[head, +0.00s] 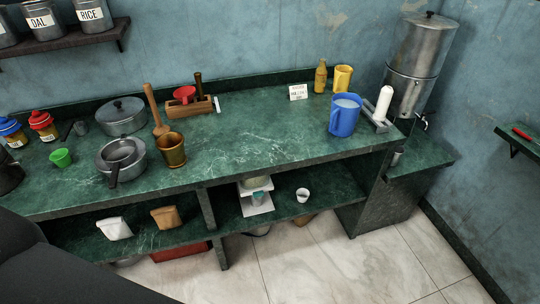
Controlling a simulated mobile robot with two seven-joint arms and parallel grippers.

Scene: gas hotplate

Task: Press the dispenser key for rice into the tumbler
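A tin labelled RICE (93,15) stands on the wall shelf at the top left. A white unit (257,199) with an overhanging top stands on the lower shelf, partly hidden by the counter; I cannot tell whether it is the rice dispenser, and no key is clear. A small white cup (303,195) stands upright to its right, apart from it. I cannot tell which is the tumbler. Neither gripper shows; only a dark part of mine fills the lower left.
The green counter (245,135) has free room in its middle. Pots, a mortar (171,150) and jars crowd its left. A blue jug (345,115) and a white cylinder (384,103) stand right. A steel water filter (412,65) with a tap stands in the corner.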

